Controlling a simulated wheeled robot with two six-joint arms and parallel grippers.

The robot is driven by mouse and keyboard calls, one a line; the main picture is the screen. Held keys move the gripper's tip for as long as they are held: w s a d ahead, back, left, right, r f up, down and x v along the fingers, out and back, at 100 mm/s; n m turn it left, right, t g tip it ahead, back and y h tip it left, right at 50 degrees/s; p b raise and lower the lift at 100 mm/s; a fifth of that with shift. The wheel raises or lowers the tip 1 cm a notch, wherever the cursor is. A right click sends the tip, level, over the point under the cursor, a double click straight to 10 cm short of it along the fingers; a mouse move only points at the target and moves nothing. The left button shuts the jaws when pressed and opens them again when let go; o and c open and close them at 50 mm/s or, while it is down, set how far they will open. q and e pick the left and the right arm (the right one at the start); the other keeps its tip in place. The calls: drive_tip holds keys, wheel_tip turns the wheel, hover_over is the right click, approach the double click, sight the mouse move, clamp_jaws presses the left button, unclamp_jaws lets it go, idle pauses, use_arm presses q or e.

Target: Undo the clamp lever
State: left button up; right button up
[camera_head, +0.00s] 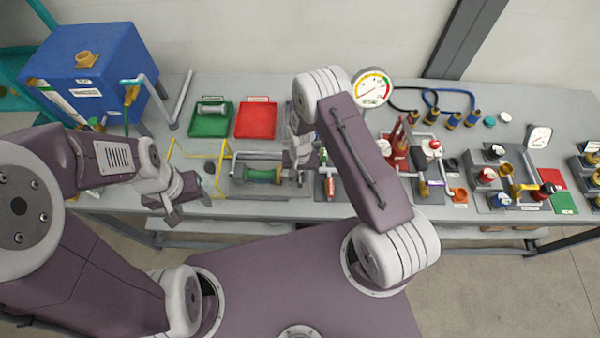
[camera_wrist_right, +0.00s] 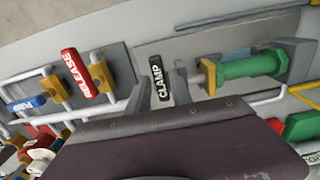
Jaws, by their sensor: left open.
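The clamp lever (camera_wrist_right: 159,78) is a black handle marked CLAMP, standing on a grey plate in the right wrist view. My right gripper (camera_wrist_right: 162,84) has one finger on each side of it; the fingers look apart, with narrow gaps beside the handle. Whether they touch it is not clear. A green flanged pipe piece (camera_wrist_right: 250,66) lies right of the lever; it also shows in the head view (camera_head: 262,175). There my right gripper (camera_head: 298,160) hangs over the fixture and hides the lever. My left gripper (camera_head: 190,206) is open and empty near the bench's front edge.
A red RELEASE lever (camera_wrist_right: 76,74) and a blue PUMP lever (camera_wrist_right: 26,103) stand close left of the clamp lever. Yellow rails (camera_head: 192,155) border the fixture. Green (camera_head: 211,121) and red (camera_head: 256,120) trays lie behind. A blue tank (camera_head: 88,70) stands far left.

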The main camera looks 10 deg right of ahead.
drive_tip(key=shift+s+f, duration=0.1)
drive_tip(key=shift+f, duration=0.1)
drive_tip(key=shift+c, duration=0.9)
clamp_jaws()
